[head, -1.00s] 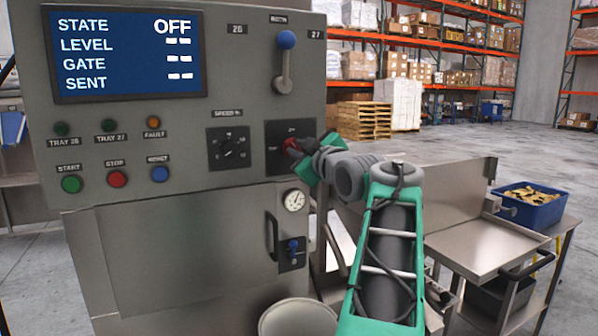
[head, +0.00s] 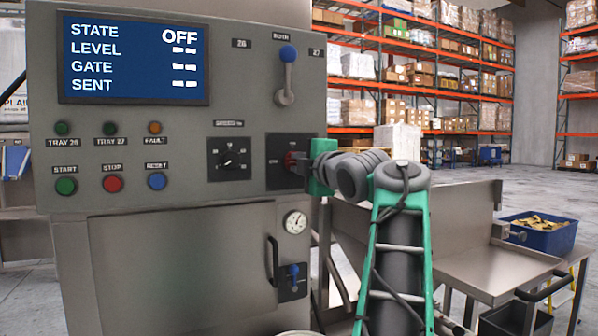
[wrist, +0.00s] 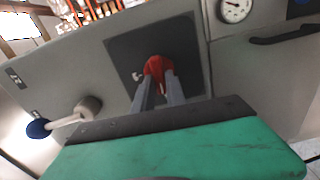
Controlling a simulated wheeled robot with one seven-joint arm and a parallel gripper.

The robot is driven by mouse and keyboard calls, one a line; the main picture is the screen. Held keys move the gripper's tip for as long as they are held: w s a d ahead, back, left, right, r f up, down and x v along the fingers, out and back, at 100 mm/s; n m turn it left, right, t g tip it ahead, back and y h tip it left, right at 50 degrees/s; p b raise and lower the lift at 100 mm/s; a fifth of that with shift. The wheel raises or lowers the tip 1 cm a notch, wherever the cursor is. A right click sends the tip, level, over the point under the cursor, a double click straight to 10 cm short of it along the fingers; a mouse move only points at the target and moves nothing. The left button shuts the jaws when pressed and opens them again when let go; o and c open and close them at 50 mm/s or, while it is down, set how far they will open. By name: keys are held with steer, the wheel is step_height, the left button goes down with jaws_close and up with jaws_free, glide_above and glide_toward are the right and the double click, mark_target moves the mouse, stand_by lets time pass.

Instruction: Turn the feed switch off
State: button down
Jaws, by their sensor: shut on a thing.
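The feed switch is a red knob (head: 290,159) on a black square plate (head: 276,178) at the right side of the grey panel. In the wrist view the red knob (wrist: 157,66) sits between the two finger tips. My gripper (wrist: 159,82) is shut on the knob, with a finger on either side of it. In the head view my gripper (head: 304,163) meets the panel from the right and hides part of the knob and plate. The screen (head: 133,57) reads STATE OFF, with dashes for level, gate and sent.
A blue-balled lever (head: 287,75) sticks out above the switch. A black speed dial (head: 229,160) and several lit buttons lie to the left. A gauge (head: 294,222) and small blue-knobbed valve (head: 294,272) are below. A steel table with a blue bin (head: 540,232) stands at the right.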

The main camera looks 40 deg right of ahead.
steer(key=shift+n, duration=0.5)
steer(key=c, duration=1.4)
jaws_free()
steer(key=shift+o, duration=0.2)
steer(key=v, duration=0.7)
steer(key=shift+s+a+b, duration=0.2)
steer(key=shift+s+b, duration=0.2)
